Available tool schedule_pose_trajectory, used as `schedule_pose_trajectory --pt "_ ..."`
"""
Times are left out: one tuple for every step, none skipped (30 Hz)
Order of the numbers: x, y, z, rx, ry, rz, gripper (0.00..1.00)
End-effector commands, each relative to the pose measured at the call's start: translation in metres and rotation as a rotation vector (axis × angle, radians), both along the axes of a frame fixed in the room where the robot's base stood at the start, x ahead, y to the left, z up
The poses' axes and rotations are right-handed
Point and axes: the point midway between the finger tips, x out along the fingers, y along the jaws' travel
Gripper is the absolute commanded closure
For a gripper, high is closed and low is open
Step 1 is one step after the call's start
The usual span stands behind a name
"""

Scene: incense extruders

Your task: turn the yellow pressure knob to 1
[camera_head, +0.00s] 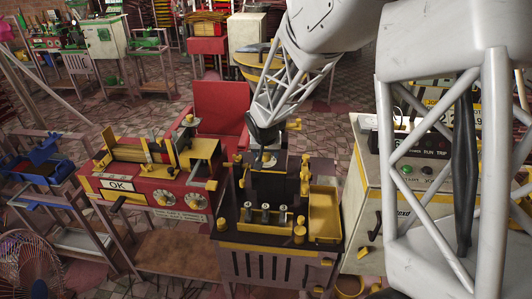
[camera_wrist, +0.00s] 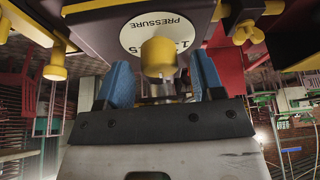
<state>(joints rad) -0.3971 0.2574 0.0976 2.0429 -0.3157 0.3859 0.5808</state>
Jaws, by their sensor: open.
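The yellow pressure knob (camera_wrist: 159,54) is in the upper middle of the wrist view, in front of a round white dial (camera_wrist: 147,28) marked PRESSURE. The dial appears upside down; a 1 shows beside the knob, and the knob hides part of the scale. My gripper (camera_wrist: 161,76) is open, its two blue fingers on either side of the knob with visible gaps. In the head view, my gripper (camera_head: 265,140) is over the dark extruder (camera_head: 268,185); its fingers are too small to make out there. I cannot tell the knob's exact setting.
A yellow tray (camera_head: 324,212) and several small metal cylinders sit on the extruder's dark bench (camera_head: 240,226). A red machine (camera_head: 147,187) with an OK sign stands at left, a pale cabinet (camera_head: 385,205) at right. Yellow fittings (camera_wrist: 248,32) flank the dial.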

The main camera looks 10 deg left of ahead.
Motion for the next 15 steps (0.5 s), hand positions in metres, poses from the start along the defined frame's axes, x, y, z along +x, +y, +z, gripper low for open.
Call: schedule_pose_trajectory --pt "0.0007 0.0001 -0.0013 0.000 0.000 0.000 0.39" --pt "0.0010 0.0001 -0.0020 0.000 0.000 0.000 0.39" --pt "0.0012 0.0001 -0.0025 0.000 -0.001 0.000 0.39" --pt "0.0015 0.0001 -0.0028 0.001 -0.001 0.000 0.39" --pt "0.0016 0.0001 -0.0030 0.001 -0.001 0.000 0.39" --pt "0.0016 0.0001 -0.0031 0.001 -0.001 0.000 0.39" --pt "0.0016 0.0001 -0.0032 0.001 -0.001 0.000 0.39" --pt "0.0016 0.0001 -0.0032 0.001 -0.001 0.000 0.39" --pt "0.0016 0.0001 -0.0031 0.001 -0.001 0.000 0.39" --pt "0.0016 0.0001 -0.0032 0.001 -0.001 -0.001 0.39" --pt "0.0016 0.0001 -0.0033 0.001 -0.001 -0.001 0.39" --pt "0.0015 0.0001 -0.0032 0.001 -0.001 -0.001 0.39" --pt "0.0015 0.0001 -0.0032 0.001 -0.001 -0.001 0.42" --pt "0.0015 0.0001 -0.0032 0.001 -0.001 -0.001 0.46" --pt "0.0015 0.0001 -0.0032 0.001 -0.001 -0.001 0.52"
